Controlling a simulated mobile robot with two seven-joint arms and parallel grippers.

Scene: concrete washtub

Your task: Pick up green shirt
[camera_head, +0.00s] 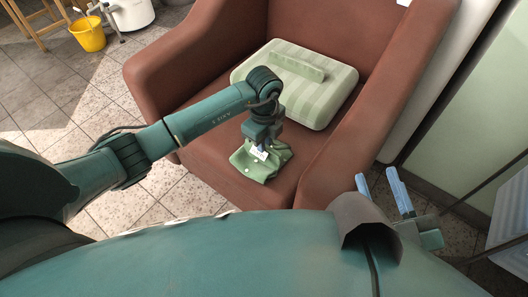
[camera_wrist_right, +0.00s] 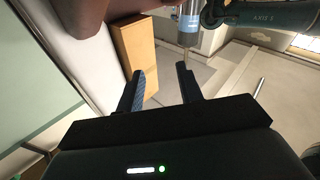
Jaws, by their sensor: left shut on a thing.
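The green shirt (camera_head: 265,168) lies crumpled on the front of the seat of a reddish-brown armchair (camera_head: 236,185). My left gripper (camera_head: 262,150) points down onto the shirt's upper part and is shut on its cloth; the fingertips are partly hidden by the fabric. My right gripper (camera_head: 386,190) is to the right of the chair, over the floor, with its two blue fingers apart. The right wrist view also shows this gripper (camera_wrist_right: 160,88) open, with nothing between its fingers.
A pale green striped case (camera_head: 325,100) with a handle lies on the seat behind the shirt. The chair's armrests rise on both sides. A yellow bucket (camera_head: 88,36) and a white container (camera_head: 130,12) stand at the back left on the tiled floor.

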